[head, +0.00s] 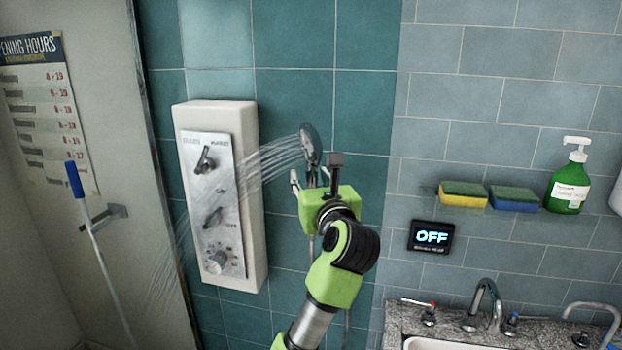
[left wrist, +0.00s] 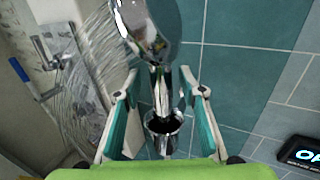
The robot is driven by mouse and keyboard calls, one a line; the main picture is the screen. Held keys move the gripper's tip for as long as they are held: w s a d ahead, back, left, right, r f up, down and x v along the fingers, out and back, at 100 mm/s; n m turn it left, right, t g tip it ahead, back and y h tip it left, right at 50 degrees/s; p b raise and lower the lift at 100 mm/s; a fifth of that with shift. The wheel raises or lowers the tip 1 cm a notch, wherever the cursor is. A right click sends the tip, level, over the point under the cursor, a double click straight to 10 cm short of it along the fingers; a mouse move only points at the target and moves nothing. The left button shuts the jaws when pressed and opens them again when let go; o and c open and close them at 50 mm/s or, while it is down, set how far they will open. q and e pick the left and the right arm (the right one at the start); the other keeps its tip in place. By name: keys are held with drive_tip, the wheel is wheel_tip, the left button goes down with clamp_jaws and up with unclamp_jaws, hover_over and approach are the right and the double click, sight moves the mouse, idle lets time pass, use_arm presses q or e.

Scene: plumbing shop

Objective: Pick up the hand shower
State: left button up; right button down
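The chrome hand shower (head: 309,143) is upright against the teal tiles, and water sprays from its head to the left. In the left wrist view its shiny head (left wrist: 150,25) is at the top, with the handle running down to a round chrome holder (left wrist: 164,126). My left gripper (head: 315,178) is at the handle, just below the head. Its two fingers (left wrist: 160,80) stand on either side of the handle, open, with gaps visible. The lower handle is partly hidden by my gripper in the head view. My right gripper is not in view.
A white shower panel (head: 250,200) with levers is left of the hand shower. On the right are sponges (head: 463,194), a green soap bottle (head: 568,185), an "OFF" display (head: 431,237) and a sink with taps (head: 486,300). A blue-handled pole (head: 90,215) leans at left.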

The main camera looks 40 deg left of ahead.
sight(313, 134)
use_arm(q)
drive_tip(key=shift+w+d, duration=0.1)
drive_tip(key=shift+d, duration=0.05)
drive_tip(key=shift+c, duration=0.7)
clamp_jaws()
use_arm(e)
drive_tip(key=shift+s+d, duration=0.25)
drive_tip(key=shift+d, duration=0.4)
use_arm(q)
drive_tip(key=shift+r, duration=0.1)
wheel_tip(313, 134, up, 8)
drive_tip(key=shift+r+b, duration=0.1)
drive_tip(key=shift+b, duration=0.55)
drive_tip(key=shift+r, duration=0.8)
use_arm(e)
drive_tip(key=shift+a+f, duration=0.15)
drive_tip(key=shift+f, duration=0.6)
